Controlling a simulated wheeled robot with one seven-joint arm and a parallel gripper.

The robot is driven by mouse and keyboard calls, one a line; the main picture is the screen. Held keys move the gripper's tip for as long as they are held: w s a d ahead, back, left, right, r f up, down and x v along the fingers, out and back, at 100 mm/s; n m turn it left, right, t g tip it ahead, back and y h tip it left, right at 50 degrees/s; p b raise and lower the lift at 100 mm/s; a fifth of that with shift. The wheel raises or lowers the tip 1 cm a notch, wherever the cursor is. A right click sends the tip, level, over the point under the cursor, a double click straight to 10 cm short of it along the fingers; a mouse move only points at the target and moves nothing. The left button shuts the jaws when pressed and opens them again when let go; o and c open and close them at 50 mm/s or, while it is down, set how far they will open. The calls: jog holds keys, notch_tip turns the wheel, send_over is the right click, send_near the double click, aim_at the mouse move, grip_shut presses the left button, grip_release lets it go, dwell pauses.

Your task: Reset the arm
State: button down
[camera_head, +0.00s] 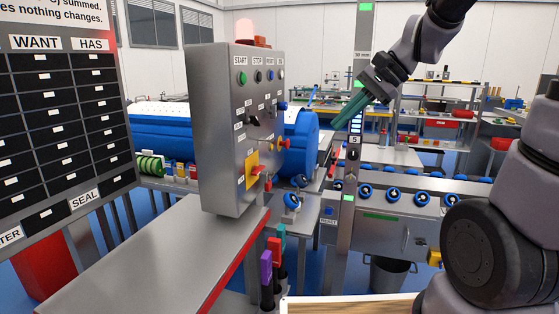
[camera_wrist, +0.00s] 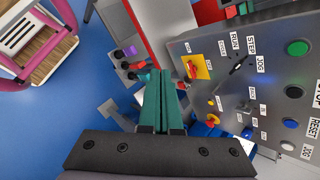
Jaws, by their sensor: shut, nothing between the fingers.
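My gripper (camera_head: 345,120) is raised in the upper right of the head view, right of the grey control box (camera_head: 217,130). Its two green fingers are together with nothing between them. In the wrist view the shut fingers of my gripper (camera_wrist: 161,75) point up the picture. The control box (camera_wrist: 275,62) fills the right side there, with its buttons, labels and a yellow-backed red switch (camera_wrist: 197,67). I see no contact between the fingers and the box in the head view.
A grey bench with a red edge (camera_head: 150,255) lies at lower left. Purple, red and teal handles (camera_head: 266,268) stand beside it. A WANT/HAS board (camera_head: 62,120) is at far left. A conveyor with blue rollers (camera_head: 410,215) runs along the right. A bin (camera_head: 390,275) stands below it.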

jog(key=s+d+r+n+t+h, duration=0.4)
jog(key=s+d, duration=0.4)
jog(key=d, duration=0.2)
jog(key=shift+s+d+r+n+t+h, duration=0.35)
jog(key=shift+n+t+h, duration=0.3)
jog(key=shift+h, duration=0.45)
